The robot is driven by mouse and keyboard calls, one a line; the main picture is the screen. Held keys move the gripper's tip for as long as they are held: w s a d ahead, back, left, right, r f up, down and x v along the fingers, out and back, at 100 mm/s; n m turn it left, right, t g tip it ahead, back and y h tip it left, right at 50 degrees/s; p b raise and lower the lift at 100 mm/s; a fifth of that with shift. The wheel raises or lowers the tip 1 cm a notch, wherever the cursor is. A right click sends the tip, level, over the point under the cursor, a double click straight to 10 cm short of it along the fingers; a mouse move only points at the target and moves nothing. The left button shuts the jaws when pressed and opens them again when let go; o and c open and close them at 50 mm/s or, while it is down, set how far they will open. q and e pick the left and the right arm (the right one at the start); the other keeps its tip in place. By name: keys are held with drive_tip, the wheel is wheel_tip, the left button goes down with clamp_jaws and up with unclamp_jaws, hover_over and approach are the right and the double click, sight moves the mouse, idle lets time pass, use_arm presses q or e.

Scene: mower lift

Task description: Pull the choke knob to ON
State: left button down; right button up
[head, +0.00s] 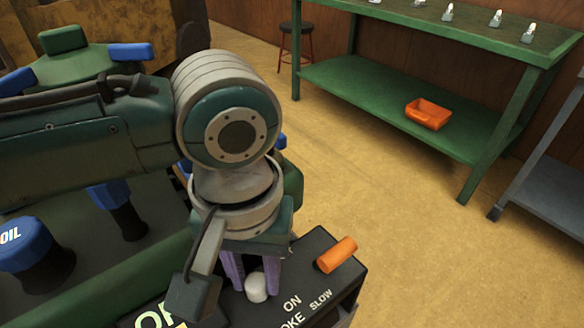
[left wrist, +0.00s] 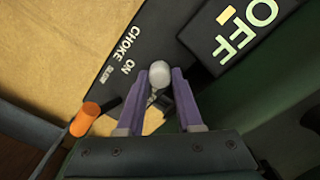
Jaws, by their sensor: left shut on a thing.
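The choke knob (head: 257,287) is a small pale grey-white knob on the black control panel (head: 318,252), beside the printed words ON and CHOKE. My left gripper (head: 253,274) comes down over the panel with its purple fingers on either side of the knob, shut on it. In the left wrist view the knob (left wrist: 159,72) sits between the two fingertips (left wrist: 160,82), and a thin stem shows below it. The word ON is just left of the knob there. My right gripper is in neither view.
An orange lever (head: 337,254) stands on the panel near SLOW. A raised black block marked OFF (left wrist: 238,32) is close to the gripper. A blue OIL cap (head: 24,243) is at left. A green bench (head: 400,95) holding an orange bin (head: 428,114) stands beyond open floor.

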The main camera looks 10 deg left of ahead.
use_arm(q)
drive_tip(key=s+d+p, duration=0.1)
drive_tip(key=p, duration=0.1)
drive_tip(key=s+d+p, duration=0.1)
drive_tip(key=shift+d+r+p, duration=0.15)
drive_tip(key=shift+d+p, duration=0.2)
drive_tip(key=shift+p, duration=0.05)
drive_tip(key=c, duration=1)
unclamp_jaws()
drive_tip(key=o, duration=0.4)
drive_tip(key=shift+s, duration=0.1)
drive_tip(key=shift+o, duration=0.2)
wheel_tip(320, 180, up, 10)
drive_tip(key=p, duration=0.3)
drive_tip(key=shift+f, duration=0.2)
